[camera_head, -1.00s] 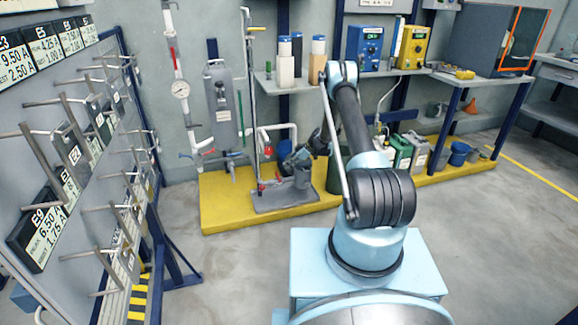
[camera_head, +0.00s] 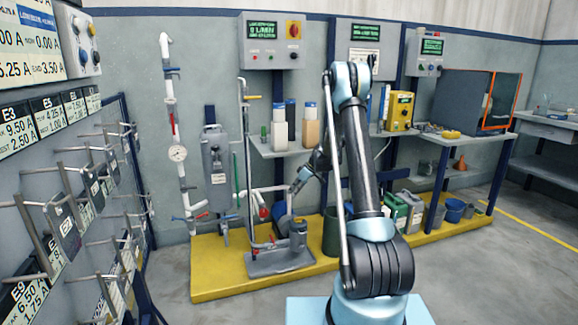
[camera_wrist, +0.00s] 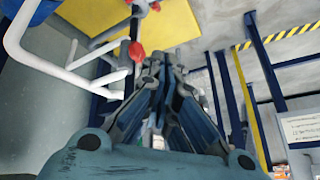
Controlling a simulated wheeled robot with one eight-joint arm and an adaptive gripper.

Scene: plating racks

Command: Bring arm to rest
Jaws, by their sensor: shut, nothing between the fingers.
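My arm stands upright in the right middle of the head view, its forearm reaching down behind the upper link. My gripper (camera_head: 297,188) is small and partly hidden there, above a grey pump-like unit (camera_head: 298,232). In the wrist view my gripper (camera_wrist: 163,62) fills the middle, its dark fingers drawn together at the tips. It is shut and I see nothing held between the fingers.
White pipes (camera_wrist: 62,62) with red fittings are close to the left of the fingers in the wrist view. A rack with pegs (camera_head: 85,215) stands at left. A shelf (camera_head: 275,150) holds bottles. Grey floor (camera_head: 240,308) is open in front of the yellow platform (camera_head: 215,285).

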